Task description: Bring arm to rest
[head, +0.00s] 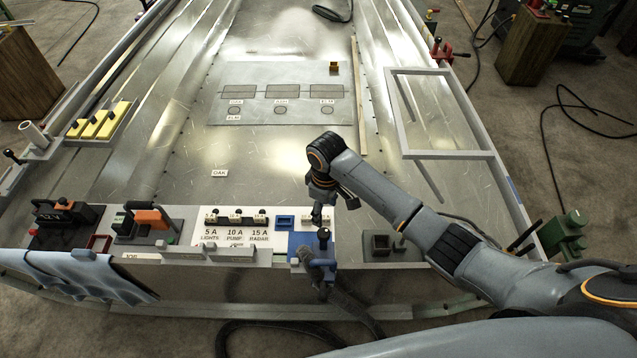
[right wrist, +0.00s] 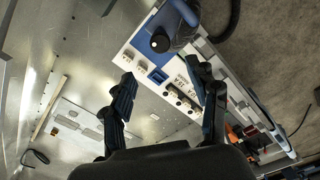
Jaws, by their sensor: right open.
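My right arm (head: 385,198) reaches in from the right over the metal hull. My right gripper (head: 334,207) points down above the front edge of the hull, just behind a blue holder (head: 299,243). In the right wrist view the gripper (right wrist: 162,78) shows its two black fingers spread apart, with nothing between them. Below the fingers is a white panel (right wrist: 135,62) with switches. My left gripper is in neither view.
A grey frame (head: 445,155) lies on the right. The hull's middle floor is mostly clear.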

